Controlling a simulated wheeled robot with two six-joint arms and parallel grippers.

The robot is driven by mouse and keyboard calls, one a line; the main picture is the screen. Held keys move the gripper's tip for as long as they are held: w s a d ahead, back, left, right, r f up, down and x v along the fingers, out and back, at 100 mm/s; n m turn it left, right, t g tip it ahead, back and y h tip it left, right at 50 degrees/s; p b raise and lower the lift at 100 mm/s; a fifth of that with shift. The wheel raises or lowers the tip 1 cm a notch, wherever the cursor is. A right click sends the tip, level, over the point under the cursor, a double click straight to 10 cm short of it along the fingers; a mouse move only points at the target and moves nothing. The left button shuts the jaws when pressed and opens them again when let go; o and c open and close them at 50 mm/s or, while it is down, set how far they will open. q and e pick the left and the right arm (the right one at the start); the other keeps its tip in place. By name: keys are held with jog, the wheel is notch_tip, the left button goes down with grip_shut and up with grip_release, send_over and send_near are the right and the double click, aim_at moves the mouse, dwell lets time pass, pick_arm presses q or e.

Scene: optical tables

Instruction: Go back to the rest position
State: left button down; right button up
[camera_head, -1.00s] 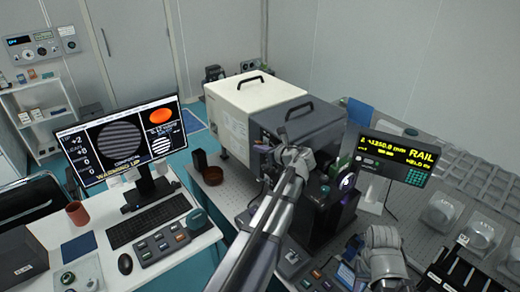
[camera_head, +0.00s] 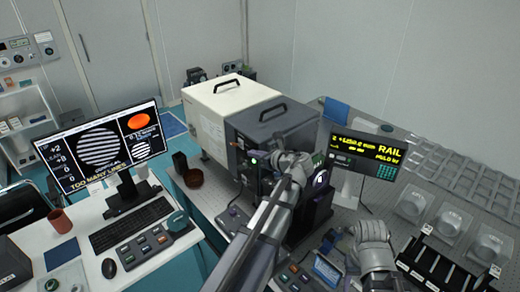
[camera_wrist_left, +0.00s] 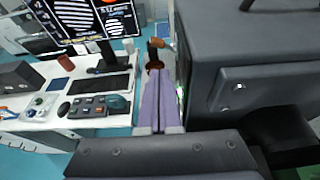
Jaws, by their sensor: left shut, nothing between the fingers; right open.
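My left arm reaches up through the middle of the head view, its wrist (camera_head: 288,165) in front of the dark front part of the large instrument box (camera_head: 262,128). In the left wrist view my left gripper (camera_wrist_left: 159,88) has its two long purple fingers together, with nothing between them. The fingers are beside the dark housing (camera_wrist_left: 258,60) and apart from the desk. My right arm's wrist (camera_head: 372,240) is low at the right of centre in the head view, over the optical table. My right gripper holds nothing that I can see; its fingertips are hard to make out.
A monitor (camera_head: 102,148) reading "TOO MANY LINES", a keyboard (camera_head: 131,225) and a button box (camera_head: 143,247) stand on the white desk at left. Several clear-lidded holders (camera_head: 450,222) and a black rack (camera_head: 437,270) lie at right.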

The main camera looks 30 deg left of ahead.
pick_arm(q)
jog(key=s+d+f+n+g+h+b, duration=0.1)
jog(key=s+d+f+n+h, duration=0.3)
jog(key=d, duration=0.6)
jog(key=s+d+f+n+g+h+b, duration=0.2)
jog(key=s+d+f+n+h+b, duration=0.2)
jog(key=s+d+f+n, duration=0.4)
jog(key=s+d+f+n+g+h+b, duration=0.2)
jog(key=s+d+f+n, duration=0.4)
jog(key=s+d+f, duration=0.4)
jog(key=s+d+h, duration=0.1)
jog(key=d, duration=0.2)
jog(key=shift+s+n+h+b, duration=0.4)
